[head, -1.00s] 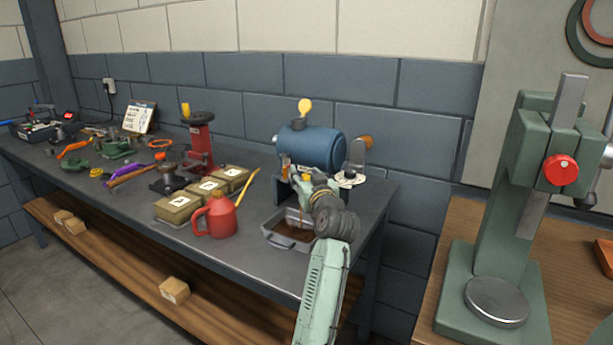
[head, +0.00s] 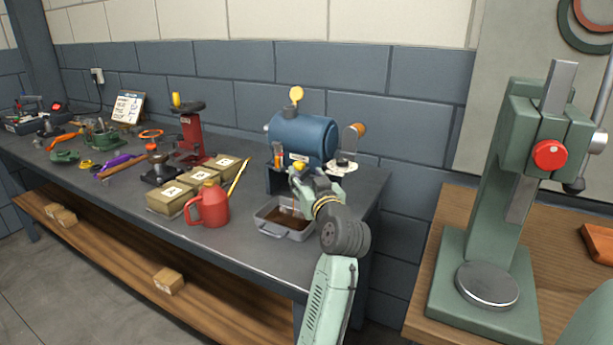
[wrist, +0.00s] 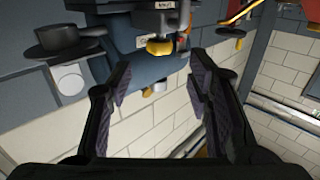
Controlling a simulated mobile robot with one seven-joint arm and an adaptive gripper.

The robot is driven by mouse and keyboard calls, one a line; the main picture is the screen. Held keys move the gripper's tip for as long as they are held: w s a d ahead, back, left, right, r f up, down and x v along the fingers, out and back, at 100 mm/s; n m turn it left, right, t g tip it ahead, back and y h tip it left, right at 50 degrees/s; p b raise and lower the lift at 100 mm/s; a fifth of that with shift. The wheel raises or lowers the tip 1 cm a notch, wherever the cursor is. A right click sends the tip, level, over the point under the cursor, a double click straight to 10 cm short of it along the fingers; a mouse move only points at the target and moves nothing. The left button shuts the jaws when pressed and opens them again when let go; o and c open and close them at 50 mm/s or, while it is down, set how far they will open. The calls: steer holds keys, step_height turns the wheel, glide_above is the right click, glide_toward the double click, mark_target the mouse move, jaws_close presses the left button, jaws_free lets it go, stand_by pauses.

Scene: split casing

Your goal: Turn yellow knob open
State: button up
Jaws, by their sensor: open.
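The yellow knob (wrist: 160,47) shows in the wrist view, low on the blue casing (wrist: 140,75), ahead of my gripper (wrist: 160,78) and a little above the line between its fingertips. The fingers are open and empty, apart from the knob. In the head view the blue casing (head: 300,138) sits on the bench, and my gripper (head: 298,183) is just in front of its lower face. A small yellow spot there (head: 298,168) seems to be the knob, partly hidden by the gripper.
A metal tray (head: 264,227) with brown liquid lies below my gripper. A red can (head: 208,205) and several labelled boxes (head: 184,188) stand to its left. A green press (head: 484,200) stands on the wooden table at right. A yellow round part (head: 296,94) tops the casing.

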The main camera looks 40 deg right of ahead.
steer(key=m+g+h, duration=0.5)
steer(key=h, duration=0.2)
glide_toward(298, 166)
steer(key=shift+p+x, duration=1.4)
steer(key=shift+x, duration=3.65)
steer(key=shift+c, duration=0.3)
jaws_close()
